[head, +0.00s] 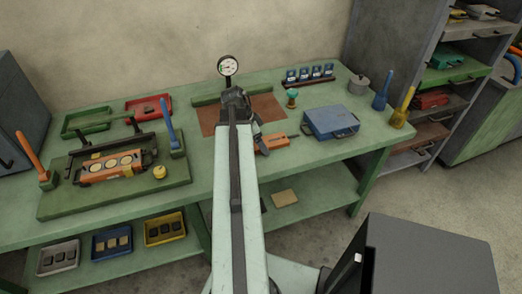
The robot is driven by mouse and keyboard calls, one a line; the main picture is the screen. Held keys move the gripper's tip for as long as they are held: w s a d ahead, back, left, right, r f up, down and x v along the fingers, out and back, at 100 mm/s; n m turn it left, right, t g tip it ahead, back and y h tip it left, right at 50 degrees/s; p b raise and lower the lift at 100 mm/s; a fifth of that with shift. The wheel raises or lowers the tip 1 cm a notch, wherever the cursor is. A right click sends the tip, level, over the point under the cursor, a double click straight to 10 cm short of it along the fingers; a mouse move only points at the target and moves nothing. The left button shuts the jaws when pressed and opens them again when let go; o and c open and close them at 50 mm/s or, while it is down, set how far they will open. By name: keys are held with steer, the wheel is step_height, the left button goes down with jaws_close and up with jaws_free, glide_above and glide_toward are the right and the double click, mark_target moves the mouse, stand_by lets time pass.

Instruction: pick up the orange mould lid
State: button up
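An orange, flat, block-like piece (273,143), which looks like the mould lid, lies on the green bench just right of my arm. Its left end is partly hidden by my arm and gripper. A larger orange mould (112,167) with several pale round cavities sits on a green board (75,205) at the left.
A brown mat (212,118) lies behind my gripper, with a dial gauge (228,66) beyond. A blue box (331,121) stands close right of the orange piece. A small green-topped item (292,97) stands behind it. Blue (381,92) and yellow (402,108) upright tools stand at the right.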

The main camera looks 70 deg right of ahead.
steer(key=shift+r, duration=0.1)
jaws_close()
steer(key=shift+r, duration=0.1)
step_height(320, 180, up, 10)
steer(key=p, duration=1)
